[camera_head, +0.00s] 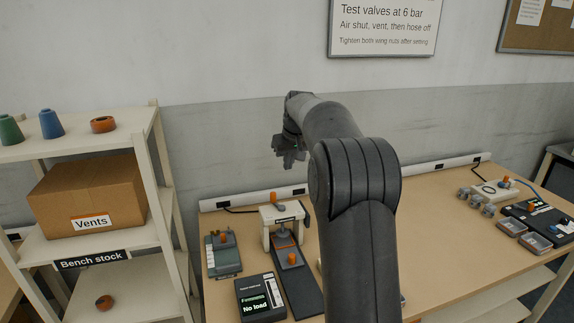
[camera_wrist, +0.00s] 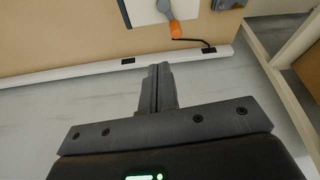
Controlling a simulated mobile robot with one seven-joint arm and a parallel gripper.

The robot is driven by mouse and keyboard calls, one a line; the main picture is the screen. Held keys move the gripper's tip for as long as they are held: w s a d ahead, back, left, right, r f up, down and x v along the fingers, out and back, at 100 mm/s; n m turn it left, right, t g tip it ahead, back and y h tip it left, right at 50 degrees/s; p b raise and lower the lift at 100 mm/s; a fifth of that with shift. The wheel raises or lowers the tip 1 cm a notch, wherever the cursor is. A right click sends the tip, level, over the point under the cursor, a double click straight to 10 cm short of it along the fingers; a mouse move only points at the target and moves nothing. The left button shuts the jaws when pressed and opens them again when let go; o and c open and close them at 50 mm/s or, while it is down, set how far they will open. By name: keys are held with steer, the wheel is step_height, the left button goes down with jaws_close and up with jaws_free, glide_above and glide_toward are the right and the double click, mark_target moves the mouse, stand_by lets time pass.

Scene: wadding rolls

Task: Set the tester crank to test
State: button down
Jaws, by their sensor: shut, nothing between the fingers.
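The tester (camera_head: 266,224) stands on the bench as a white frame over a long dark base, left of my arm. A crank with an orange knob (camera_head: 273,197) sits at the top of the frame. In the wrist view the orange knob (camera_wrist: 176,29) ends a short grey crank arm on the white frame top, at the upper middle. Any position marks for the crank are too small to read. My gripper (camera_head: 290,160) is raised in front of the wall, above and apart from the tester. Its fingers (camera_wrist: 160,70) are shut together and empty.
A readout box (camera_head: 262,297) shows "No load". A grey fixture (camera_head: 222,254) stands left of the tester. A white trunking strip (camera_wrist: 60,73) runs along the bench's back edge. A shelf unit (camera_head: 150,115) stands at left. Small parts and trays (camera_head: 537,243) lie at far right.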

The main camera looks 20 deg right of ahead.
mark_target(278, 205)
steer(key=s+a+f+t+h, duration=0.1)
steer(key=a+f+h, duration=0.1)
steer(key=a, duration=0.5)
steer(key=s+a+f+t+h, duration=0.1)
steer(key=a+f+h, duration=0.1)
steer(key=a, duration=0.5)
steer(key=shift+a+f+h, duration=0.3)
steer(key=shift+f+h, duration=0.1)
steer(key=x, duration=0.3)
steer(key=d+x, duration=0.1)
steer(key=x, duration=0.3)
steer(key=d+x, duration=0.1)
steer(key=x, duration=0.3)
steer(key=shift+s+r, duration=0.15)
steer(key=shift+r, duration=0.2)
steer(key=shift+w+d, duration=0.25)
steer(key=shift+d, duration=0.6)
steer(key=shift+w+m+g+h, duration=0.3)
steer(key=shift+w+m+h, duration=0.1)
steer(key=shift+m, duration=0.3)
